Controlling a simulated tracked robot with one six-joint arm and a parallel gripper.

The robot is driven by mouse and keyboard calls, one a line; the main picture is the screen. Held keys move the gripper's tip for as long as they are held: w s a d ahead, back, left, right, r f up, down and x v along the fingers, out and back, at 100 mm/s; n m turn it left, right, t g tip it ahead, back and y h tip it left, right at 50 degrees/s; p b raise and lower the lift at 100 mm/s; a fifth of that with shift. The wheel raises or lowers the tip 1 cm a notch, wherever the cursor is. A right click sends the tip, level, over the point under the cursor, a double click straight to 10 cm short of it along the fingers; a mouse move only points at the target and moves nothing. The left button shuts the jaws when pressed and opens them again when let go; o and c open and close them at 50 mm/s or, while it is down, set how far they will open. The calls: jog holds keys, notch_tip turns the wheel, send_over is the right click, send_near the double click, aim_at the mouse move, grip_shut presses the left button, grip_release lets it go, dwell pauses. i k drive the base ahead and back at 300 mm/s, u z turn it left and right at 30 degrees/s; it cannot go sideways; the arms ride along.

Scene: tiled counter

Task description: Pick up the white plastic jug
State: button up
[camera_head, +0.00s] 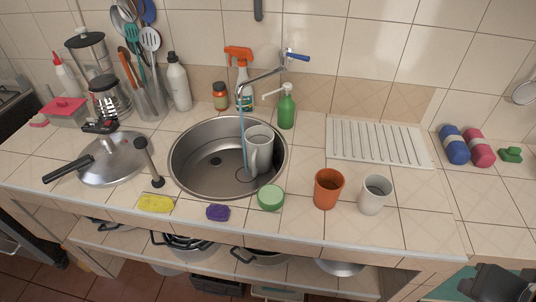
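The white plastic jug (260,142) stands in the round metal sink (190,182), on its right side. It looks upright, with its handle toward the lower left. A thin bluish stream comes down from the tap (262,77) at the jug's left edge; I cannot tell whether it enters the jug. Dark parts that look like my gripper (492,283) show at the bottom right corner, cut off by the frame edge. They are far from the jug, and their opening cannot be made out.
An orange cup (328,189) and a pale cup (375,194) stand right of the sink. A green round item (271,198) and purple sponge (217,212) lie at its front. A green soap bottle (286,107) and spray bottle (241,75) stand behind.

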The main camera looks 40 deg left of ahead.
aim_at(259, 139)
jog(key=z, duration=0.05)
jog(key=k, duration=1.35)
jog(key=u, duration=1.9)
jog(key=i, duration=1.1)
jog(key=u, duration=0.05)
